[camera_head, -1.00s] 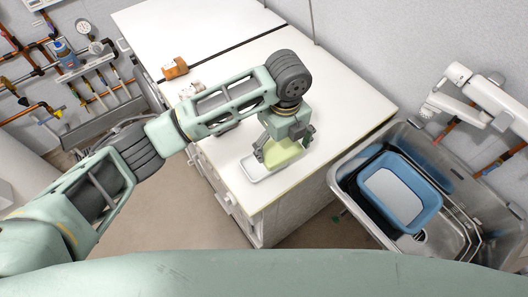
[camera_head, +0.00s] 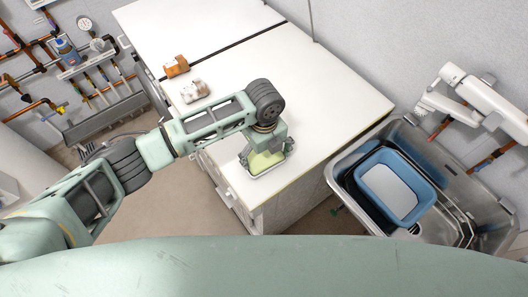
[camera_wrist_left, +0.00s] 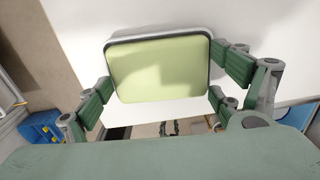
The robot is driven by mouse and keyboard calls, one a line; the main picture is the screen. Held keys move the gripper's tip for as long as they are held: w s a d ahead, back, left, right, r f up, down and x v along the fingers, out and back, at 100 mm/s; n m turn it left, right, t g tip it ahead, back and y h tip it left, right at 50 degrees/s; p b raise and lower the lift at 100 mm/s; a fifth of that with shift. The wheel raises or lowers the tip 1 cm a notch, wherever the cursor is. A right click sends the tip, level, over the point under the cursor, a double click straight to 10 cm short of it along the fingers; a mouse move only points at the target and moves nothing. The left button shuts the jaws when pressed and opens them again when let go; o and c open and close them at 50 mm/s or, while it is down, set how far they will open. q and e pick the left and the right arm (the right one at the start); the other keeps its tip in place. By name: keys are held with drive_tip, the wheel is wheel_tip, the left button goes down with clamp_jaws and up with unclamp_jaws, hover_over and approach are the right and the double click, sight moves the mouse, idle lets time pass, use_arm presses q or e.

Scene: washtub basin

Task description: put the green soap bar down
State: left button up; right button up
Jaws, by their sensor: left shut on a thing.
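The green soap bar (camera_head: 262,162) is at the near edge of the white counter, under my left gripper (camera_head: 266,156). In the left wrist view the pale green bar (camera_wrist_left: 160,70) lies flat between the green finger pads, and the left gripper is shut on it. A soap dish (camera_wrist_left: 160,36) with a grey rim frames the bar closely from below. The bar is over or in this dish; I cannot tell whether it touches the bottom. The gripper hides most of the dish in the head view. My right gripper is not in view.
An orange block (camera_head: 176,67) and a beige block (camera_head: 194,91) stand at the counter's left edge. A metal sink (camera_head: 345,165) with a blue basin (camera_head: 425,190) lies to the right. The counter (camera_head: 330,90) is clear behind the gripper.

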sight(264, 156)
use_arm(q)
drive_tip(key=o, duration=1.3)
drive_tip(key=shift+o, duration=0.2)
drive_tip(key=shift+r, duration=0.1)
wheel_tip(264, 156, up, 12)
drive_tip(key=b, duration=0.3)
